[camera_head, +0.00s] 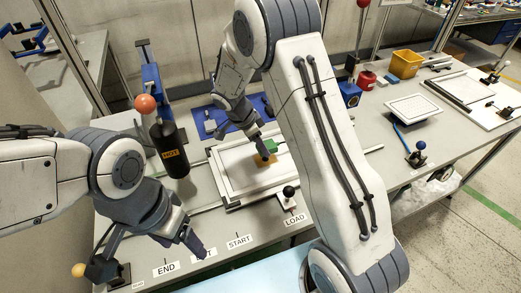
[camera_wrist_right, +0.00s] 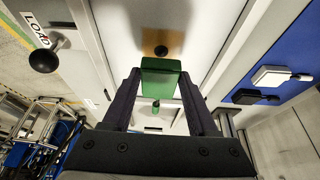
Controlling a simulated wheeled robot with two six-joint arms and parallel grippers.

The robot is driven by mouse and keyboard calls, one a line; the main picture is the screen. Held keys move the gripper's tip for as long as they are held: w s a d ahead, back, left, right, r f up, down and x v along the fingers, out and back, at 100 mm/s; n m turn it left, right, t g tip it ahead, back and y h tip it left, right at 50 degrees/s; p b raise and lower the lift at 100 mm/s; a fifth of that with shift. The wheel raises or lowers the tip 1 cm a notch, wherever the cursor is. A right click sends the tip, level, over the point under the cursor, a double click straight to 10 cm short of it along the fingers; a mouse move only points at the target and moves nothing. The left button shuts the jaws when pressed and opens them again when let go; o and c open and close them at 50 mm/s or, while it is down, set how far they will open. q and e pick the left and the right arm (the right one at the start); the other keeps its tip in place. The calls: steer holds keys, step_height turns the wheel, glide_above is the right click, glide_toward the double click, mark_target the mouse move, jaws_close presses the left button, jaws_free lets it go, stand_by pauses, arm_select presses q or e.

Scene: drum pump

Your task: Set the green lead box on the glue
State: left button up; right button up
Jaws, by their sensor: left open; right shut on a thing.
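The green lead box (camera_head: 270,145) is between the fingers of my right gripper (camera_head: 263,150), over the white framed panel. In the right wrist view the box (camera_wrist_right: 162,78) sits between both dark fingertips of the right gripper (camera_wrist_right: 161,85), which is shut on it. An amber-brown patch (camera_head: 290,161), which looks like the glue, shows on the panel beside and below the box. An amber spot (camera_wrist_right: 161,50) also shows just past the box in the wrist view. I cannot tell whether the box touches it. My left gripper (camera_head: 184,240) is open and empty near the front labels.
A black HOT bottle (camera_head: 171,150) stands left of the framed panel (camera_head: 228,186). A black knob (camera_head: 289,192) is by the LOAD label. A blue mat (camera_head: 205,118) lies behind. A yellow bin (camera_head: 405,64) and white tray (camera_head: 413,108) are on the right.

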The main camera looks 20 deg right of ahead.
mark_target(258, 150)
step_height(258, 150, down, 4)
steer(key=shift+a+r+p, duration=0.1)
steer(key=shift+p, duration=0.55)
steer(key=shift+f, duration=0.2)
steer(key=shift+f, duration=0.1)
steer(key=shift+f+b, duration=0.1)
steer(key=shift+b, duration=0.2)
steer(key=o, duration=1.4)
